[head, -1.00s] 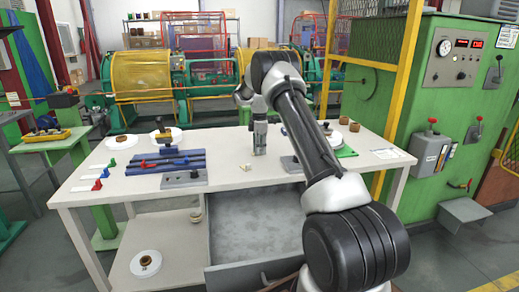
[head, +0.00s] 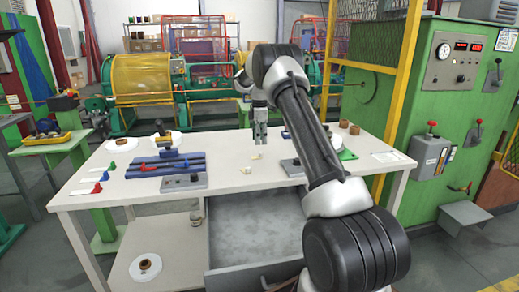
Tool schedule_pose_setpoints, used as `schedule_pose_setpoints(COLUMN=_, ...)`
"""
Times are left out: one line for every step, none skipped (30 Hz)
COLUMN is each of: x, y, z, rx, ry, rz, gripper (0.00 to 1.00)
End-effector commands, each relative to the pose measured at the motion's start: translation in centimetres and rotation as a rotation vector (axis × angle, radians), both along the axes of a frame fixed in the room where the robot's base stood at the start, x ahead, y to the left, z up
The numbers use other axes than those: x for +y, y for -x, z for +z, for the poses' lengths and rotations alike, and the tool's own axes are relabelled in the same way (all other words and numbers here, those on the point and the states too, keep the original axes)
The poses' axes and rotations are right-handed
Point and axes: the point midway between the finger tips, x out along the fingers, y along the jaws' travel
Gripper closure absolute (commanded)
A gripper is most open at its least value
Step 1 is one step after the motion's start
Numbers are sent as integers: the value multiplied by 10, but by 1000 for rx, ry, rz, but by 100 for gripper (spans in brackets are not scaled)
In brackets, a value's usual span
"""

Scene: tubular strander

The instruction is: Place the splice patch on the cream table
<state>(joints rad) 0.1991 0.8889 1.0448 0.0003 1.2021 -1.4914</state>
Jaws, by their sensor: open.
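The cream table (head: 237,181) stands in front of me, its top mostly bare in the middle. A small pale piece (head: 257,156), which looks like the splice patch, lies on the tabletop just below my gripper (head: 260,143). My gripper points down, open and empty, a little above this piece and apart from it. A second small pale piece (head: 246,169) lies nearer the table's front edge. Both are too small to make out in detail.
A blue slotted fixture (head: 166,163) and a grey block (head: 184,181) stand on the table's left half. An open grey drawer (head: 255,225) sits below the front edge.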

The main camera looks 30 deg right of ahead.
Motion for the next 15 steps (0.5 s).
schedule_pose_setpoints(x=0, y=-1, z=11, rx=-3, ry=1, rz=0, gripper=60)
schedule_pose_setpoints(x=0, y=0, z=17, rx=-2, ry=1, rz=0, gripper=60)
schedule_pose_setpoints(x=0, y=0, z=24, rx=-2, ry=1, rz=0, gripper=60)
schedule_pose_setpoints(x=0, y=0, z=30, rx=-3, ry=1, rz=0, gripper=60)
schedule_pose_setpoints(x=0, y=0, z=34, rx=-2, ry=1, rz=0, gripper=60)
schedule_pose_setpoints(x=0, y=0, z=39, rx=-1, ry=0, rz=0, gripper=60)
schedule_pose_setpoints(x=0, y=0, z=42, rx=-1, ry=0, rz=0, gripper=60)
schedule_pose_setpoints(x=0, y=0, z=45, rx=-1, ry=0, rz=0, gripper=60)
schedule_pose_setpoints(x=0, y=1, z=48, rx=-1, ry=0, rz=-1, gripper=60)
schedule_pose_setpoints(x=1, y=1, z=51, rx=-1, ry=0, rz=-4, gripper=60)
schedule_pose_setpoints(x=2, y=3, z=55, rx=-3, ry=1, rz=-9, gripper=60)
schedule_pose_setpoints(x=4, y=6, z=63, rx=-8, ry=1, rz=-22, gripper=60)
schedule_pose_setpoints(x=6, y=9, z=70, rx=-12, ry=2, rz=-34, gripper=60)
schedule_pose_setpoints(x=9, y=13, z=78, rx=-18, ry=3, rz=-52, gripper=60)
schedule_pose_setpoints(x=14, y=20, z=91, rx=-27, ry=3, rz=-79, gripper=60)
